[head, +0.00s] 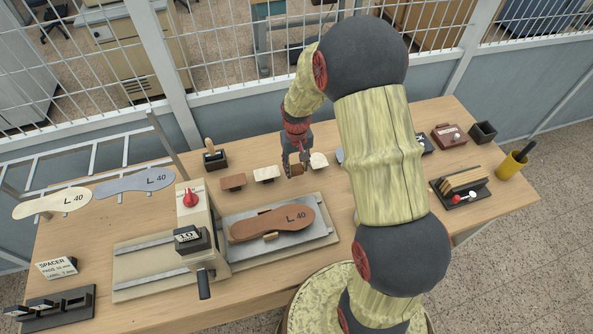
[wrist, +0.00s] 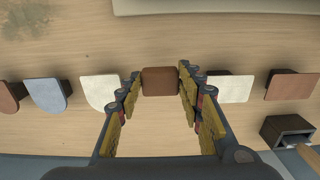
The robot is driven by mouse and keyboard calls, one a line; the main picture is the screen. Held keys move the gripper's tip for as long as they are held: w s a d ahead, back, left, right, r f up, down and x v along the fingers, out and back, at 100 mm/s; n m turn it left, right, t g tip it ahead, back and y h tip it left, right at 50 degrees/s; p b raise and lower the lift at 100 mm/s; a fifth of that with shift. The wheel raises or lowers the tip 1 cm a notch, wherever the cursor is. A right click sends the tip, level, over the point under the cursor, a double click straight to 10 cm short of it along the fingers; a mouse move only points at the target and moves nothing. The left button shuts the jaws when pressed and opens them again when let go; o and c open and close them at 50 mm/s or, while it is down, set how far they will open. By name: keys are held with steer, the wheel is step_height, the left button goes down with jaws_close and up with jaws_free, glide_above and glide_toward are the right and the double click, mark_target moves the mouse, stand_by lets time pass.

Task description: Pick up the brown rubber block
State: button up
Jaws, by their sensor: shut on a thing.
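The brown rubber block (wrist: 160,80) is dark brown and sits between the fingertips of my gripper (wrist: 160,88) in the wrist view. Both fingers touch its sides, so my gripper is shut on it. In the head view my gripper (head: 297,160) points down over the row of blocks at the back of the table, with the brown block (head: 297,170) at its tips. Whether the block is clear of the tabletop I cannot tell.
Beside it in the row stand a cream block (head: 267,174), a lighter reddish-brown block (head: 233,182) and another cream block (head: 319,160). A stamping press (head: 196,225) and a slide plate bearing a brown insole (head: 272,223) lie in front. A small dark box (wrist: 288,131) is near the row.

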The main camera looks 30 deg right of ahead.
steer(key=s+a+r, duration=0.2)
steer(key=s+r, duration=0.7)
steer(key=s, duration=0.4)
steer(key=shift+s+a+r+p, duration=0.15)
steer(key=shift+s+r+p, duration=0.1)
steer(key=shift+s+p, duration=0.15)
steer(key=o, duration=0.6)
steer(key=shift+c, duration=0.2)
steer(key=c, duration=0.4)
steer(key=shift+c, duration=0.2)
